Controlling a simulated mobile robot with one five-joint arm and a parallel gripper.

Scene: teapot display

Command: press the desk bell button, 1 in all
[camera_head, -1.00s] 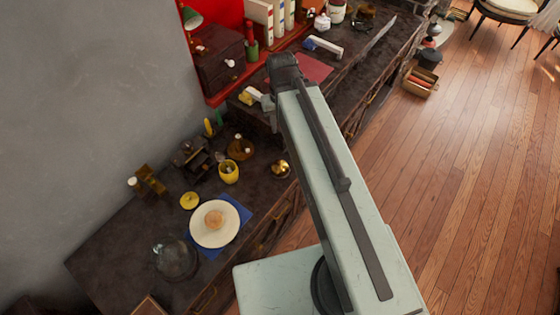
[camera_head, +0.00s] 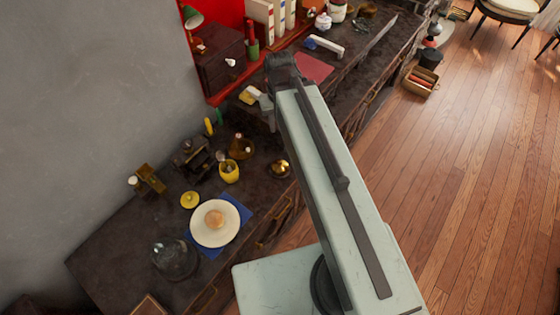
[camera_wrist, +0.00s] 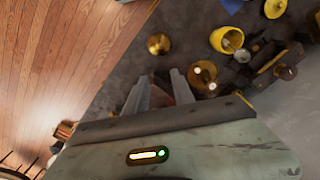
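The desk bell, a small brass dome (camera_head: 280,168), stands near the front edge of the dark cabinet top, right of a yellow cup. In the wrist view the bell (camera_wrist: 159,44) lies just beyond my fingertips, apart from them. My gripper (camera_wrist: 160,76) has its two pale fingers spread with a gap between them, and no held object shows. In the head view my gripper (camera_head: 266,104) is above the cabinet top, farther back than the bell, and partly hidden by my arm.
The yellow cup (camera_head: 229,172) and a brass-brown pot (camera_head: 241,147) stand left of the bell. A white plate (camera_head: 215,239) with a bun on it and a glass dome (camera_head: 174,258) are nearer. The surface around the bell is mostly bare.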

